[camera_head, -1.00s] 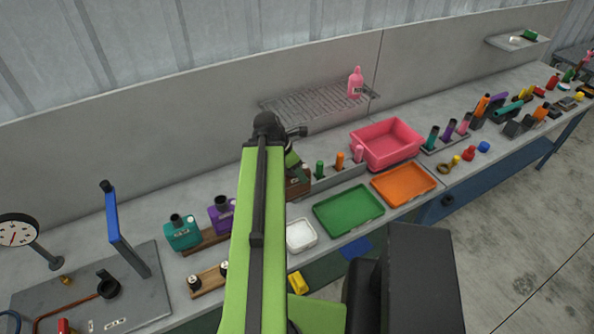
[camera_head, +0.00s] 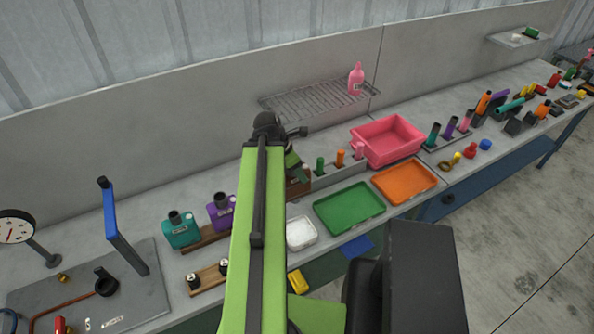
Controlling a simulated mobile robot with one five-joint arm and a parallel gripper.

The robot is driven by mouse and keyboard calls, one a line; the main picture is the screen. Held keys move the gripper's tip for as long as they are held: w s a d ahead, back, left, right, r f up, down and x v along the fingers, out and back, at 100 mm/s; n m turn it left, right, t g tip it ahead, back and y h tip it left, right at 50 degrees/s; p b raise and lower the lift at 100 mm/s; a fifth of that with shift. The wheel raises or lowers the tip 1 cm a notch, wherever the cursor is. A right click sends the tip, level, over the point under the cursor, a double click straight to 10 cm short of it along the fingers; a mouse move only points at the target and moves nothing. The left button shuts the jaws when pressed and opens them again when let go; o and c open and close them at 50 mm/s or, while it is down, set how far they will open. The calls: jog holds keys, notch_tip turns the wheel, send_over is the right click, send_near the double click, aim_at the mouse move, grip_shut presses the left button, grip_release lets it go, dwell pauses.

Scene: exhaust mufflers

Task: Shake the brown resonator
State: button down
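A brown block-like thing (camera_head: 299,187), which may be the brown resonator, shows in small part on the bench just right of my green arm. The arm and gripper hide most of it. My gripper (camera_head: 297,175) hangs at the far end of the arm, over or against this brown thing. Its fingers are dark and too small to tell whether they are open, shut or holding it.
A teal can (camera_head: 181,232) and a purple can (camera_head: 220,212) stand left of my arm. Right of it lie a white tray (camera_head: 301,246), a green tray (camera_head: 349,207), an orange tray (camera_head: 404,181) and a pink bin (camera_head: 387,141). A wire shelf (camera_head: 310,103) is behind.

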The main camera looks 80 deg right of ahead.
notch_tip(320, 180, up, 6)
jog(key=p, duration=0.4)
notch_tip(320, 180, down, 8)
jog(key=b, duration=0.8)
jog(key=shift+f, duration=0.1)
jog(key=shift+r+p, duration=0.3)
jog(key=shift+p, duration=0.05)
